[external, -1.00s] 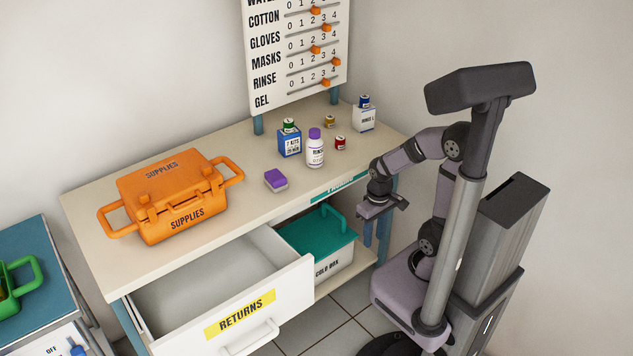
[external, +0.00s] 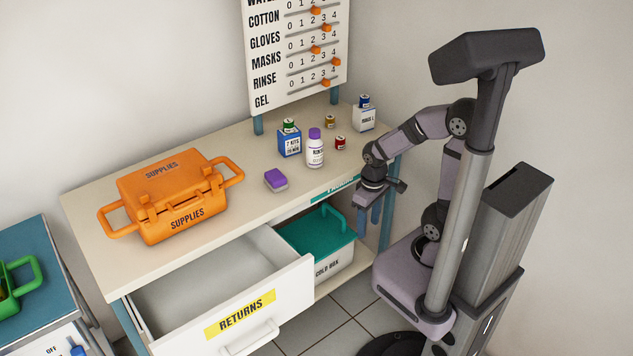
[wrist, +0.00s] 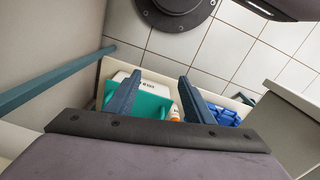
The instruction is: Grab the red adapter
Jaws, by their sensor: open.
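The red adapter (external: 340,142) is a small red can-like piece with a pale label, standing on the cream counter (external: 238,237) right of the white bottle with a purple cap. My gripper (external: 378,192) is at the counter's right front corner, right of and nearer the camera than the adapter, apart from it. In the wrist view, my gripper (wrist: 158,82) has its two fingers spread with nothing held between them. The adapter does not show in the wrist view.
A purple-topped block (external: 276,179) and orange supplies case (external: 172,205) are further left. The returns drawer (external: 240,312) is pulled open.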

